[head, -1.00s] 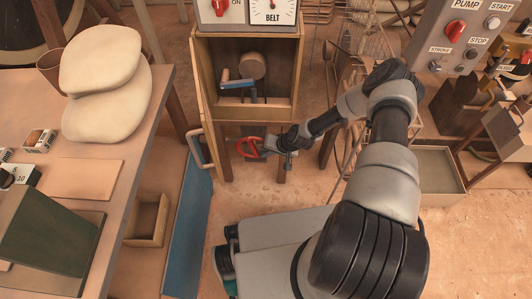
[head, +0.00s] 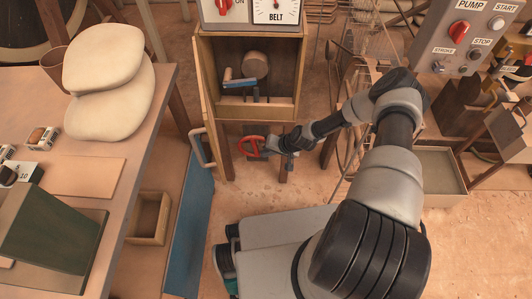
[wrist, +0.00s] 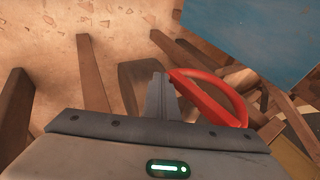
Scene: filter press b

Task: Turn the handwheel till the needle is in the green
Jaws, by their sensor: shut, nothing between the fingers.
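The red handwheel (head: 251,147) is under the open wooden cabinet in the head view. It also shows in the wrist view (wrist: 222,98), just right of the fingers. My gripper (head: 272,148) is at the wheel's right side in the head view. In the wrist view its fingers (wrist: 160,95) are together and empty, close beside the red rim. I cannot tell whether they touch it. The gauge marked BELT (head: 276,12) is at the top edge of the head view with its dial cut off. I cannot make out the needle against a green band.
The open cabinet (head: 285,111) is above the wheel, with its door hanging at the left. A blue panel (head: 190,225) stands left of the wheel, beside the table (head: 150,150). The floor (head: 330,190) in front is partly clear.

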